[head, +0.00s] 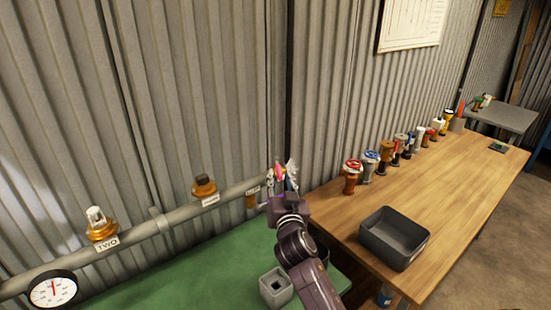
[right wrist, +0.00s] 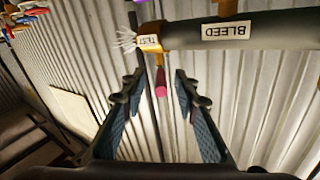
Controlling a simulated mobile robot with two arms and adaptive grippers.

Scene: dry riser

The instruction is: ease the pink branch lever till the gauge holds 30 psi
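The pink branch lever (right wrist: 161,88) hangs at the pipe end beside a TEST label (right wrist: 149,41) in the right wrist view. My right gripper (right wrist: 161,76) is open, with its two blue-padded fingers on either side of the lever and gaps showing. In the head view the pink lever (head: 280,169) shows just above my right gripper (head: 283,182), which partly hides the pipe end. The round white gauge (head: 53,290) is at the lower left; its needle points roughly upward, but its numbers are too small to read. My left gripper is out of view.
The grey pipe (head: 135,235) runs along the corrugated wall with brass fittings, one labelled TWO (head: 107,244). A green surface (head: 190,270) bears a grey square holder (head: 276,287). A wooden table (head: 460,185) at right carries a dark bin (head: 370,243) and a row of valves.

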